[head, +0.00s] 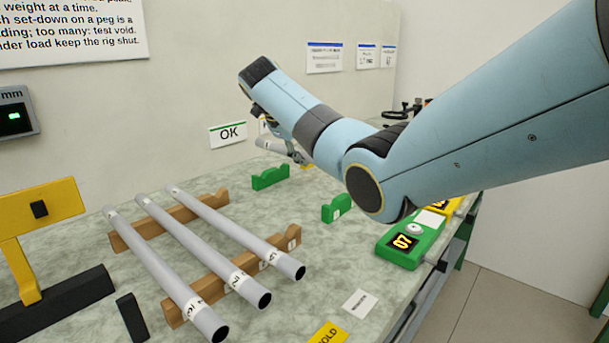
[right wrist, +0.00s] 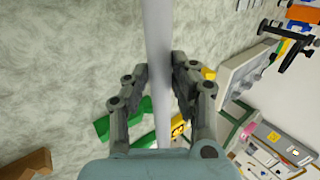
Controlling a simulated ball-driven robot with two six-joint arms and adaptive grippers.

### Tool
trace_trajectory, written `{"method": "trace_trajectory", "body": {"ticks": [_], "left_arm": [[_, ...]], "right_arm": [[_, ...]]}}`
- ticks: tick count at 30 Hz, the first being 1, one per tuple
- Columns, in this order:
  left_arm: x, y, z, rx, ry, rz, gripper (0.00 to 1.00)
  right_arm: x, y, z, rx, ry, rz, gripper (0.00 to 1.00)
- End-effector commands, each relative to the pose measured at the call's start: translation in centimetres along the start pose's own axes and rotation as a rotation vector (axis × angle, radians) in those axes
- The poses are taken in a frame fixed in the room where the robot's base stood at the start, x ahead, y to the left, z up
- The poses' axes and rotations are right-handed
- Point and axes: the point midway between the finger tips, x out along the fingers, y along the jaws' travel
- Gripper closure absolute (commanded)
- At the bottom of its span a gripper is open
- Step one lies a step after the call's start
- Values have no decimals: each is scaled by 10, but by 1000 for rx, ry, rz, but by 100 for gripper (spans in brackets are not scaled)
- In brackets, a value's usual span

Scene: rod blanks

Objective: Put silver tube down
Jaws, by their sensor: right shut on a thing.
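My right gripper (head: 294,154) is shut on a silver tube (head: 268,143), mostly hidden behind my right arm in the head view. In the right wrist view the silver tube (right wrist: 157,40) runs lengthwise between the two fingers (right wrist: 160,85). Green notched rests, one far (head: 268,179) and one nearer (head: 336,209), stand on the bench by the OK sign (head: 228,132). In the wrist view, green rests (right wrist: 115,128) show beyond the tube; I cannot tell whether it touches them. My left gripper is out of view.
Three silver tubes (head: 205,247) lie on brown notched wooden racks (head: 203,287) at the left. A yellow and black stand (head: 35,240) is left of them. Bare bench lies between racks and green rests.

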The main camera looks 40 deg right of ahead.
Motion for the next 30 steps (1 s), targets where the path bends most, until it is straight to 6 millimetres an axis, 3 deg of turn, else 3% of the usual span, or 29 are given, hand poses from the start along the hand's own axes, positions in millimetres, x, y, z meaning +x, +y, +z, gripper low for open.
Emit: {"method": "trace_trajectory", "body": {"ticks": [5, 12, 19, 20, 24, 30], "left_arm": [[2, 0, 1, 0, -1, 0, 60], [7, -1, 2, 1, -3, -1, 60], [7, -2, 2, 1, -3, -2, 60], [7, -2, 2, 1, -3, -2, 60], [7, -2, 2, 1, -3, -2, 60], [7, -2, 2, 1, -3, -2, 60]], "right_arm": [[8, 5, 5, -2, 1, -1, 100], [35, 25, 4, -2, 1, 0, 100], [36, 25, 5, -1, -1, 0, 100], [36, 25, 4, -1, 0, 0, 74], [36, 25, 4, -1, 0, 0, 55], [35, 25, 4, -1, 0, 0, 53]]}}
